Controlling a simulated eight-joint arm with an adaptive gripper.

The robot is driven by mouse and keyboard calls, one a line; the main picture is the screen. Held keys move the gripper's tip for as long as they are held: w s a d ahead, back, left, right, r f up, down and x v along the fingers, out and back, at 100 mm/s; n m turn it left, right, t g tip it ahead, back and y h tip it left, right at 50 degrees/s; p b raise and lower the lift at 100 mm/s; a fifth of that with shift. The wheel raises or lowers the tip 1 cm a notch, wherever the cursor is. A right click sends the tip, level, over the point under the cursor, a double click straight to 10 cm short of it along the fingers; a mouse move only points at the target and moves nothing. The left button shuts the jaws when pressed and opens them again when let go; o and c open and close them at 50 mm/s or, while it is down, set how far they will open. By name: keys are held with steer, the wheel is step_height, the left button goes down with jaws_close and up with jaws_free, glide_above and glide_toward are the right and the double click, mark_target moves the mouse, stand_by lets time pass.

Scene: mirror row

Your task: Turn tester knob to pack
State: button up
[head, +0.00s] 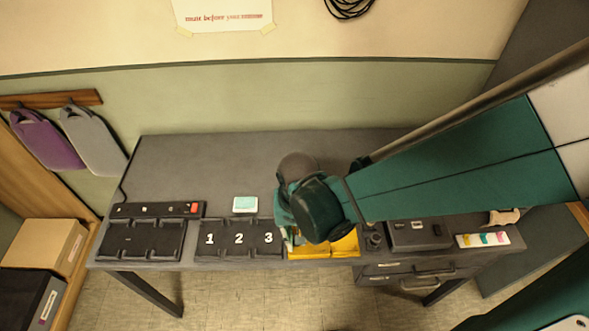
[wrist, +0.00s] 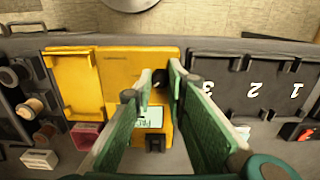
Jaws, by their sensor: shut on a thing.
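The yellow tester (head: 345,246) sits on the desk near its front edge, partly hidden by my arm in the head view. In the wrist view the yellow tester (wrist: 118,72) shows a pale screen (wrist: 149,118) whose text is too small to read surely. A dark knob (wrist: 158,82) shows between my fingertips near the tester's edge. My gripper (wrist: 166,72) is shut on this knob from above. In the head view my gripper (head: 289,240) reaches down at the tester's left end. The knob's pointer and any markings around it are hidden or too small to read.
A black tray numbered 1, 2, 3 (head: 239,252) lies left of the tester, with another black tray (head: 141,253) further left. A power strip (head: 155,210) and a small pale-screened device (head: 245,204) stand behind. A dark box (head: 418,235) is right. The back left desk is clear.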

steer(key=o, duration=0.9)
steer(key=shift+r, duration=0.25)
steer(key=shift+r, duration=5.75)
steer(key=w+d+r+t, duration=0.1)
steer(key=d+r+t, duration=0.1)
steer(key=d, duration=0.4)
steer(key=w+d+r+t, duration=0.1)
steer(key=d+r+t, duration=0.1)
steer(key=d+r, duration=0.3)
steer(key=w+d+r+t, duration=0.1)
steer(key=d+r+t, duration=0.2)
steer(key=d, duration=0.5)
steer(key=shift+w+d+r, duration=0.15)
steer(key=shift+d+r, duration=0.15)
steer(key=shift+r, duration=0.3)
